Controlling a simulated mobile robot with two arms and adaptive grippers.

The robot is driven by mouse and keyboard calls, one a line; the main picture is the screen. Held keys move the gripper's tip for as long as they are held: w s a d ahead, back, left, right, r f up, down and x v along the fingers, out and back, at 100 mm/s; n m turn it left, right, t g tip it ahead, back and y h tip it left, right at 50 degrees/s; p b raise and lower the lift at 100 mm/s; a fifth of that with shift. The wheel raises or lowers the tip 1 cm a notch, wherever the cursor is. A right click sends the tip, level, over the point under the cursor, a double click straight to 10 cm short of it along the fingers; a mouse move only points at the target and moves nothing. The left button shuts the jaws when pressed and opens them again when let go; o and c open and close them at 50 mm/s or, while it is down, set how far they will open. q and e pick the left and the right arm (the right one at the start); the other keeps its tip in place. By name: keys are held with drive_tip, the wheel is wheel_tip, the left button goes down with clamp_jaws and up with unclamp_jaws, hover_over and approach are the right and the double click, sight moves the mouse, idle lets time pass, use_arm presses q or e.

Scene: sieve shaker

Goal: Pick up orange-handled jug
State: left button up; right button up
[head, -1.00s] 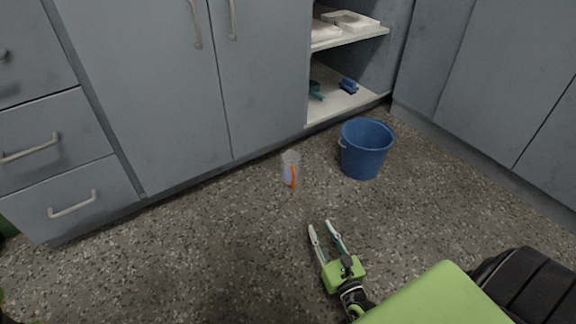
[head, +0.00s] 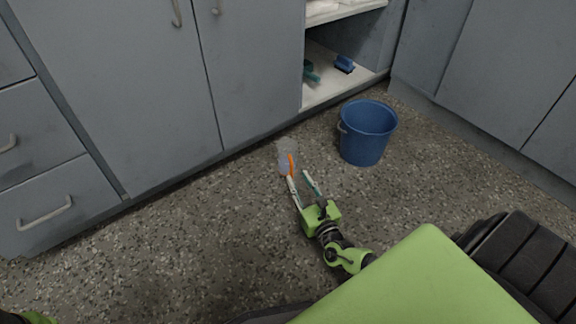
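The orange-handled jug (head: 286,155) stands on the speckled floor close to the cabinet base. It is clear with an orange handle on its right side, facing partly toward me. My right gripper (head: 298,177) is open, with its two fingers pointing at the jug. The left fingertip overlaps the lower end of the handle in the picture; I cannot tell whether it touches. The right finger is to the right of the jug. Of my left arm, only a small green part shows in the bottom left corner; its gripper is not visible.
A blue bucket (head: 365,132) stands on the floor right of the jug. Grey cabinets with handles run behind the jug, and more cabinets stand at the right. An open cabinet shelf (head: 330,90) holds teal and blue items. The floor at the lower left is clear.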

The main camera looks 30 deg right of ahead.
sight(292, 171)
drive_tip(key=w+b, duration=0.1)
drive_tip(key=w, duration=0.1)
drive_tip(key=w+b, duration=0.2)
drive_tip(key=shift+w+d+f, duration=0.15)
drive_tip(key=shift+w+d, duration=0.05)
drive_tip(key=shift+w, duration=0.15)
drive_tip(key=shift+w+d, duration=0.1)
drive_tip(key=shift+w, duration=0.3)
drive_tip(key=shift+r, duration=0.2)
clamp_jaws()
